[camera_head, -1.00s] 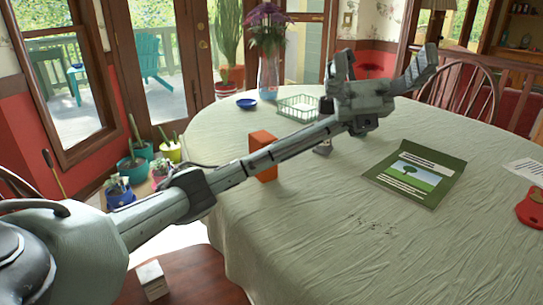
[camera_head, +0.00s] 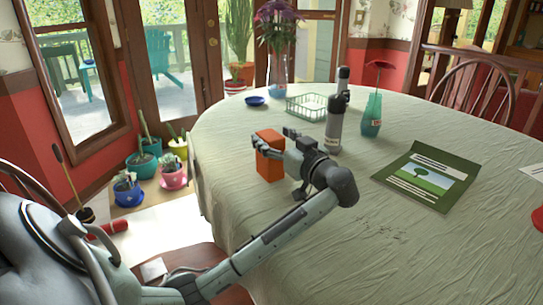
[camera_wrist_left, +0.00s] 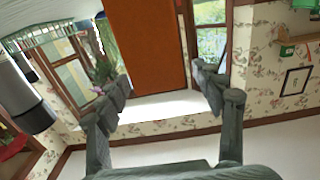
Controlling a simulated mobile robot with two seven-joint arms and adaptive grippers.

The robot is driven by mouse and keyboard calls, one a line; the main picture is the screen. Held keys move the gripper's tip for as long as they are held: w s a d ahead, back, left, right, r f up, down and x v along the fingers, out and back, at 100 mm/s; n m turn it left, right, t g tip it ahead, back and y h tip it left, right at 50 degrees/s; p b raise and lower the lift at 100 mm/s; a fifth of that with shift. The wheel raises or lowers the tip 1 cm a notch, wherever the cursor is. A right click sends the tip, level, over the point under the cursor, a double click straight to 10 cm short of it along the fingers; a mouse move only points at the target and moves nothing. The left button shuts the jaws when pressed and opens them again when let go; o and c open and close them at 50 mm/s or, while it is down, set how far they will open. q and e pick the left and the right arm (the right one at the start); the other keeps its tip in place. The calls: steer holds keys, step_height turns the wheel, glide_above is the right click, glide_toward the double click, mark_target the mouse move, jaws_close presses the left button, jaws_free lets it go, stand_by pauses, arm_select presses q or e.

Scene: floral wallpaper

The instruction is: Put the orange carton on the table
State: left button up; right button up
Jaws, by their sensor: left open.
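The orange carton (camera_head: 268,170) stands upright on the cloth-covered table (camera_head: 400,250), near its left edge. My left gripper (camera_head: 277,142) is open at the right of the carton, its fingers pointing left and overlapping the carton's upper right part in the head view. In the wrist view the carton (camera_wrist_left: 147,40) appears as a large orange face at the top, between the spread fingers (camera_wrist_left: 162,82) and around or just beyond their tips. I cannot tell whether a finger touches it. My right gripper is not in view.
A grey bottle (camera_head: 334,125) stands behind the gripper. A teal vase (camera_head: 372,115), a wire basket (camera_head: 306,107), a blue dish (camera_head: 255,101) and a flower vase (camera_head: 278,70) stand farther back. A green booklet (camera_head: 430,177) lies to the right.

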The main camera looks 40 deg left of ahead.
mark_target(263, 131)
arm_select(q)
steer(key=x, duration=0.5)
steer(key=shift+w+a+f, duration=0.1)
steer(key=shift+a, duration=0.3)
jaws_close()
stand_by(0.5)
